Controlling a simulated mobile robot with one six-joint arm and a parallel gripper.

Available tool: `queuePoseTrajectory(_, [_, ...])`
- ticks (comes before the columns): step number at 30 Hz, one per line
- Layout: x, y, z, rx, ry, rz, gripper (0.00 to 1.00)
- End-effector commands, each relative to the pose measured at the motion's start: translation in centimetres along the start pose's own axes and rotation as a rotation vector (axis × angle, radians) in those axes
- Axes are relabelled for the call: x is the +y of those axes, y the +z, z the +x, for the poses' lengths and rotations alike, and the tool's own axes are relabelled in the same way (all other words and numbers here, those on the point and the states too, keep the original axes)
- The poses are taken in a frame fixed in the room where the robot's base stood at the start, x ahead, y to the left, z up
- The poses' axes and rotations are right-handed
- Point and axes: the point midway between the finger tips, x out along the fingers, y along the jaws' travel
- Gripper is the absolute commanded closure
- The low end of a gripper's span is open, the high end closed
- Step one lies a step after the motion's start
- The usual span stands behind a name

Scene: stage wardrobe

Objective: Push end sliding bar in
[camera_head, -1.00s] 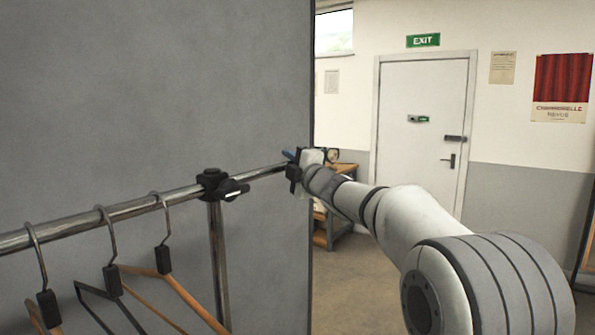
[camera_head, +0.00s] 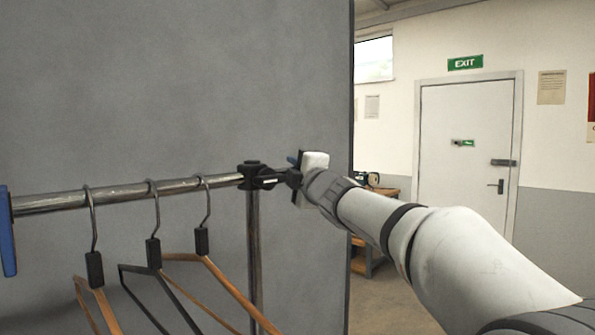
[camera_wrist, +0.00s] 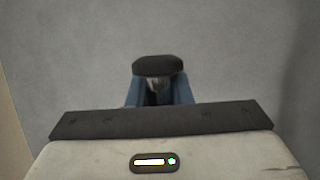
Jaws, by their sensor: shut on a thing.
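The clothes rail (camera_head: 125,194) is a shiny metal tube running across the left in the head view. A black clamp with a knob (camera_head: 252,172) sits at its right end on an upright post (camera_head: 254,260). My gripper (camera_head: 292,163) is just right of this clamp, close beside it. In the wrist view its two blue fingers (camera_wrist: 159,95) are shut on the end sliding bar, whose dark rounded end cap (camera_wrist: 159,66) shows between and beyond them. In the head view the bar's end is hidden by the gripper and clamp, and almost no thin bar shows between them.
Several hangers (camera_head: 154,250) hang from the rail left of the clamp. A blue piece (camera_head: 7,235) stands at the rail's left end. A grey partition (camera_head: 180,90) is behind the rail. A workbench (camera_head: 375,187) and a white door (camera_head: 468,140) are further back right, with open floor before them.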

Motion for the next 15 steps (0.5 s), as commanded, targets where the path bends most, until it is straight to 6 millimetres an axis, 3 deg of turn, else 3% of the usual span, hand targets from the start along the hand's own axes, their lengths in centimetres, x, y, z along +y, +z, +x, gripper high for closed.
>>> queuePoseTrajectory(2, [-0.05, 0.13, 0.03, -0.001, 0.0, 0.0, 1.0])
queuePoseTrajectory(3, [-0.02, 0.19, 0.02, -0.002, 0.0, -0.001, 0.8])
queuePoseTrajectory(9, [0.08, 0.39, -0.03, -0.004, 0.001, -0.001, 0.63])
queuePoseTrajectory(15, [0.15, 0.46, -0.06, -0.005, 0.002, -0.002, 0.59])
